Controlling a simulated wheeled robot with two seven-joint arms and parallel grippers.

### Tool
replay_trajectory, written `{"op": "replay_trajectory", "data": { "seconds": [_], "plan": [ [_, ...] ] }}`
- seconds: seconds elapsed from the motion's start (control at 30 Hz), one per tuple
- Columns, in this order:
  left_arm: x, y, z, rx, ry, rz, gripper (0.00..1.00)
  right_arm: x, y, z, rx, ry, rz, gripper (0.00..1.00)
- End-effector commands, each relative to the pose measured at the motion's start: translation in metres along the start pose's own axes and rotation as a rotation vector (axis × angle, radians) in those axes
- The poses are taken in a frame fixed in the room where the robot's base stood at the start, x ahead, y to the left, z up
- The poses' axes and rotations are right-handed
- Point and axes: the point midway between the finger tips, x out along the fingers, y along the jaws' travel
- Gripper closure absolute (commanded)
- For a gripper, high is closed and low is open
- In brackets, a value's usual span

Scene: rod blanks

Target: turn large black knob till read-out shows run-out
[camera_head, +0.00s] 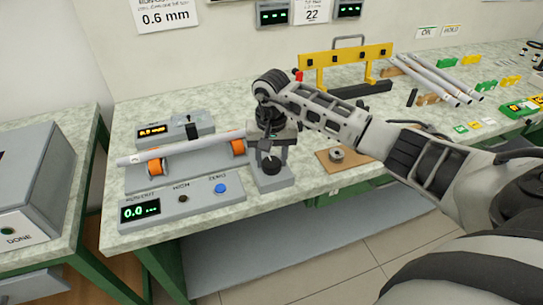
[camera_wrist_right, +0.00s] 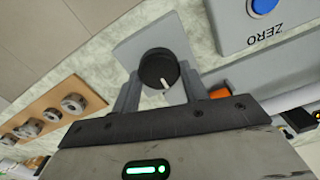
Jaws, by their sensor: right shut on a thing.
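The large black knob (camera_wrist_right: 157,66) with a white pointer line sits on a grey block (camera_head: 272,181) at the right end of the roller stand. My right gripper (camera_wrist_right: 160,76) points down over it, its two fingers on opposite sides, shut on the knob. In the head view the wrist and gripper partly hide the knob. A console read-out (camera_head: 140,211) at the bench's front left shows green digits that look like 0.0. A smaller orange read-out (camera_head: 152,132) sits behind the rod; its digits are hard to read. My left gripper is out of view.
A pale rod (camera_head: 190,147) lies on orange rollers (camera_head: 155,167) left of the knob. The console has a blue button (camera_head: 220,188) and a small dark knob (camera_head: 183,199). A wooden board with metal rings (camera_wrist_right: 52,115) lies to the right. A yellow rack (camera_head: 345,56) stands behind.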

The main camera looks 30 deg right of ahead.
Motion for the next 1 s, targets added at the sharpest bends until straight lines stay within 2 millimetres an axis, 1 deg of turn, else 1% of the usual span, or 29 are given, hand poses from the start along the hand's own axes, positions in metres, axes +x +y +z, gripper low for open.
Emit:
{"op": "replay_trajectory", "data": {
  "seconds": [0.17,0.37,0.57,1.0],
  "plan": [
    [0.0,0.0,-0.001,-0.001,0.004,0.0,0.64,0.0,0.001,0.0,0.026,0.0,0.001,0.79],
    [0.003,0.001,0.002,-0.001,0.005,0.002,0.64,0.001,0.002,-0.001,0.119,0.001,0.002,0.79],
    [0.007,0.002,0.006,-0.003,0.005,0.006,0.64,0.001,0.002,-0.001,0.28,0.001,0.002,0.79],
    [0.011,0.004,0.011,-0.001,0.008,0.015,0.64,0.001,0.004,0.0,0.697,0.001,0.002,0.79]
  ]
}}
